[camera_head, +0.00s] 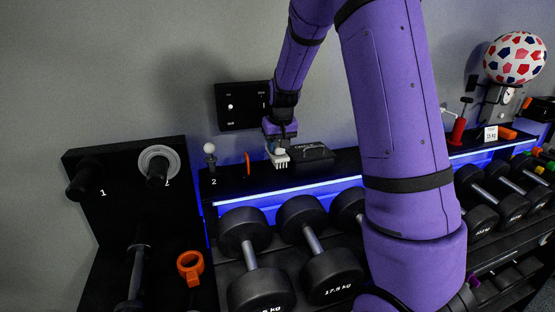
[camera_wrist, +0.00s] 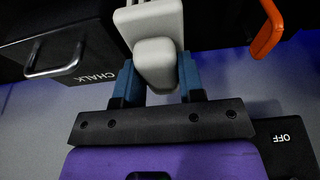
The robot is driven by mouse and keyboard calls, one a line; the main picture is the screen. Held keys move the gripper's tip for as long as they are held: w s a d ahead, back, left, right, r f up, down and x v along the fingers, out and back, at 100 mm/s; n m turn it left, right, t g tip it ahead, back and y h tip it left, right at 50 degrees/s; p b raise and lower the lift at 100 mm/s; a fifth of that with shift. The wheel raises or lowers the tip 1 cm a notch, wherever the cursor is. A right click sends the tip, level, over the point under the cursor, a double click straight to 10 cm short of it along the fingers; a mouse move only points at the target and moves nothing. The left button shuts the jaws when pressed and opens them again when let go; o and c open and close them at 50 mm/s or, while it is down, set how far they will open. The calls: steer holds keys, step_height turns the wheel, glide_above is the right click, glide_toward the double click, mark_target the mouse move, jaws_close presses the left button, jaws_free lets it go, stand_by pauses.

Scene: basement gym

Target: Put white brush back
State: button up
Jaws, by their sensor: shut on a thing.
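The white brush (camera_head: 279,159) is at the back shelf above the dumbbells, with its toothed end pointing down and toward the front. My gripper (camera_head: 280,145) is shut on its handle from behind and above. In the wrist view, the blue fingers of my gripper (camera_wrist: 158,82) stand on both sides of the pale handle of the brush (camera_wrist: 150,22). I cannot tell whether the brush touches the shelf or hangs just above it.
The black chalk box (camera_head: 313,155) is close to the brush on the right. An orange upright piece (camera_head: 247,163) and a white-knobbed lever (camera_head: 210,152) are to the left. A black switch panel (camera_head: 243,105) is on the wall behind. Dumbbells (camera_head: 320,262) fill the rack in front.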

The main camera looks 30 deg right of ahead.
mark_target(278, 158)
steer(key=shift+f, duration=2.4)
steer(key=shift+w+f, duration=0.1)
steer(key=shift+w, duration=0.1)
steer(key=shift+f, duration=0.2)
steer(key=o, duration=0.9)
